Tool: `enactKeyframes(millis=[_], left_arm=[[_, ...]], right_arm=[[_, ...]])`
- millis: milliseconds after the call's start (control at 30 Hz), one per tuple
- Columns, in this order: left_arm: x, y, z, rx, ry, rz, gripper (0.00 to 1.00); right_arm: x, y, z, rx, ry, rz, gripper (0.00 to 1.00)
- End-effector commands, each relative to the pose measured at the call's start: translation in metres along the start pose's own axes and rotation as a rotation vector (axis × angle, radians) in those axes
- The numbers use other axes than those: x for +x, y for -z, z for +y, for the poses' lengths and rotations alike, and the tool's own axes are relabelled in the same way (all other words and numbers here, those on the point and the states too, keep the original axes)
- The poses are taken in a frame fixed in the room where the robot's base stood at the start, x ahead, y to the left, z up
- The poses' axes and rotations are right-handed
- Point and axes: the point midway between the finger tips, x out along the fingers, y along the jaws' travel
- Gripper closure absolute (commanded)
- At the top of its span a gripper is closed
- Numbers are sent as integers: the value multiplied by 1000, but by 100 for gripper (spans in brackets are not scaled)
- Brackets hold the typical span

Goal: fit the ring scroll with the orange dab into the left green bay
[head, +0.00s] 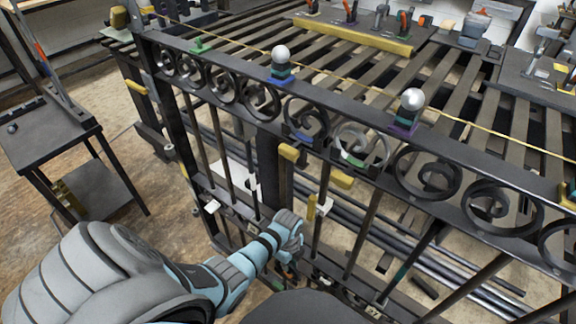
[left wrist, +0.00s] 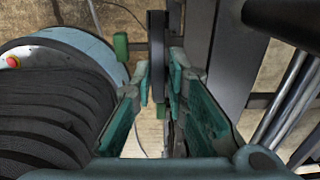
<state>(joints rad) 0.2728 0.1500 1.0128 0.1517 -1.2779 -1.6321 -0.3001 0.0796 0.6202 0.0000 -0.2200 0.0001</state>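My left gripper (head: 287,262) reaches down at the near side of the dark metal gate (head: 270,128), below its row of scrolls. In the left wrist view its teal fingers (left wrist: 158,75) are close together on both sides of a dark, narrow piece (left wrist: 157,40), which looks like the ring scroll seen edge-on. A small orange spot shows by the fingertips in the head view, but most of the piece is hidden. A green mark (head: 352,160) sits under a scroll right of centre, and a green tab (head: 201,46) is on the top rail at left. I cannot tell which bay is the left green one.
Silver balls (head: 281,54) on coloured bases stand on the top rail. Yellow blocks (head: 289,152) stick out from the gate. A slatted bench (head: 340,75) with tools lies behind. A dark side table (head: 45,135) stands at left, with open floor between.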

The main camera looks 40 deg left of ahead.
Motion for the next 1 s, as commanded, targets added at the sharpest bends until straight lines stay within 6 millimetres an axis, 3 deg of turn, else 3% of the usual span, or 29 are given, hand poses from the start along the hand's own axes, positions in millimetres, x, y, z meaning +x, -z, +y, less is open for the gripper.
enactKeyframes(millis=[100, 467, 567, 800, 1000], left_arm=[[0, 0, 0, 0, 0, 0, 68], [-6, 0, -2, 0, 4, -1, 68], [-22, -1, -2, 0, 6, -1, 68], [-88, -1, -1, 1, 5, -2, 68], [-118, -1, 1, 0, -1, 0, 68]], right_arm=[[0, 0, 0, 0, 0, 0, 65], [0, 0, 1, 0, -2, 0, 65], [0, 0, 1, 0, -1, 0, 65], [0, 0, 0, 0, -1, 0, 65], [0, 0, 0, 0, 0, 0, 65]])
